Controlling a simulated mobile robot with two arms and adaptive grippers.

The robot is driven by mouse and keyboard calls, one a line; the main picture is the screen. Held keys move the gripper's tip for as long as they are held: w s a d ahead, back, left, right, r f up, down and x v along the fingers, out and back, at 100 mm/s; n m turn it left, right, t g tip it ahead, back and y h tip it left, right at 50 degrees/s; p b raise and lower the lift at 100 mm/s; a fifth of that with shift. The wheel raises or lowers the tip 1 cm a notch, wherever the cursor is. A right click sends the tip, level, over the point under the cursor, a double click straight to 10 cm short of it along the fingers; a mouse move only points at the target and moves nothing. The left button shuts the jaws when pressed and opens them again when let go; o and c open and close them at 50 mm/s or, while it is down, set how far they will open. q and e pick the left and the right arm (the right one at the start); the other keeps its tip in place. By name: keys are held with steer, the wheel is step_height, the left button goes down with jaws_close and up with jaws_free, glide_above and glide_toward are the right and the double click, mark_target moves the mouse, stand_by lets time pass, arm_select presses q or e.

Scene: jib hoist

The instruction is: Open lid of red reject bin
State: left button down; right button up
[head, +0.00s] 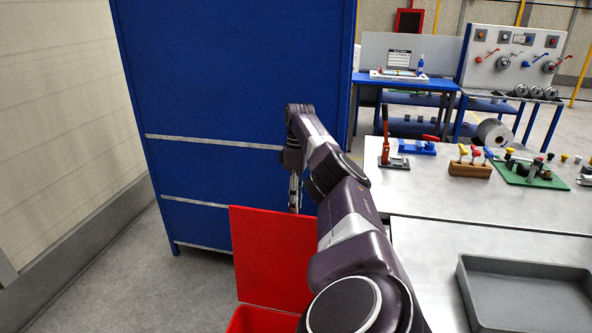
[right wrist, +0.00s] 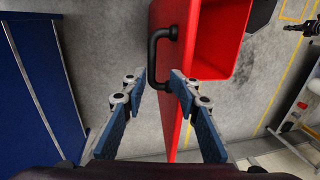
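The red reject bin (head: 262,321) is at the bottom of the head view, partly hidden by my right arm. Its red lid (head: 268,258) stands raised, nearly upright, and the bin's mouth shows in the right wrist view (right wrist: 222,42). A black handle (right wrist: 158,60) sits on the lid's outer face. My right gripper (head: 295,192) is beyond the lid in the head view, pointing down. In the right wrist view it is open (right wrist: 160,80), its fingertips apart near the handle, the right finger overlapping the lid. Whether it touches is unclear. My left gripper is not visible.
A tall blue cabinet (head: 220,90) stands just behind the lid. On the right is a grey worktable (head: 440,212) with valves and blocks, and a grey tray (head: 530,268) on its near part. Grey floor (head: 125,270) is clear to the left.

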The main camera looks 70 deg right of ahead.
step_height(320, 180, up, 4)
steer(key=shift+w+f, duration=0.15)
steer(key=shift+f, duration=0.1)
steer(key=shift+d+r, duration=0.15)
steer(key=shift+r, duration=0.7)
steer(key=shift+d+r, duration=0.15)
steer(key=shift+r, duration=0.7)
